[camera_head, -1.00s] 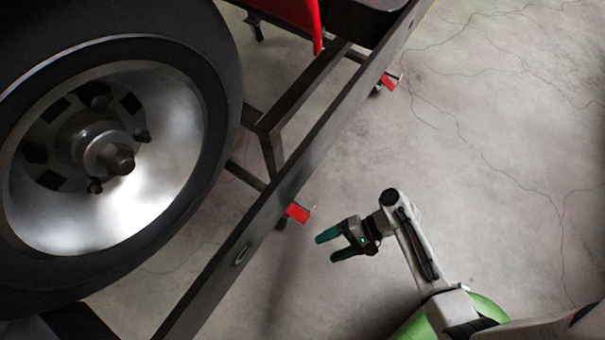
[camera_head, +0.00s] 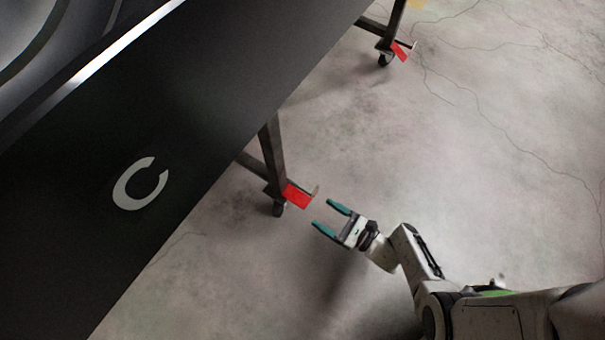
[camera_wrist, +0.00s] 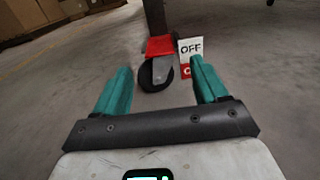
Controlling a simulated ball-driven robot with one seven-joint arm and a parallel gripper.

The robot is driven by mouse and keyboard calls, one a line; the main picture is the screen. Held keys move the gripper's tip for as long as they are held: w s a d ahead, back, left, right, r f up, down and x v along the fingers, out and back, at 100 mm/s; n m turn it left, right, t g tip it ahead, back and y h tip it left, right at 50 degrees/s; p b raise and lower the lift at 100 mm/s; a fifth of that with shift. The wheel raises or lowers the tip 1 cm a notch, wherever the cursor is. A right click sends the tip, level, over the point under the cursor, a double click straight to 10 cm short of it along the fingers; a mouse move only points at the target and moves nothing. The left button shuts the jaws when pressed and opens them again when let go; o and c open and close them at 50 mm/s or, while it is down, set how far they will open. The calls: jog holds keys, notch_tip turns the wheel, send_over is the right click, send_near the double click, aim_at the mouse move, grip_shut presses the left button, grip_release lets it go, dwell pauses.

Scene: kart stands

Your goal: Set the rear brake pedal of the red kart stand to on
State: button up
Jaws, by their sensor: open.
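The near red brake pedal (camera_head: 297,195) sits over a caster (camera_head: 279,209) at the foot of a dark stand leg. In the wrist view the red pedal (camera_wrist: 160,45) is above the black caster wheel (camera_wrist: 156,73), centred between my fingers. A plate beside it reads OFF (camera_wrist: 190,48) on white, with a red part below, partly hidden by my right finger. My gripper (camera_head: 322,215) is open and empty, just to the right of the pedal and apart from it; its teal fingers also show in the wrist view (camera_wrist: 160,66). I cannot tell the pedal's setting.
A second leg with a red pedal (camera_head: 401,52) and caster stands further back. A large dark panel with a white C-shaped mark (camera_head: 140,184) fills the left of the head view. The cracked concrete floor (camera_head: 480,180) on the right is clear. Brown boxes (camera_wrist: 35,15) stand far back.

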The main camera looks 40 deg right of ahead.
aim_at(303, 201)
jog(key=b+x, duration=0.1)
jog(key=x, duration=0.8)
jog(key=shift+s+b, duration=0.1)
jog(key=shift+b, duration=0.2)
grip_shut()
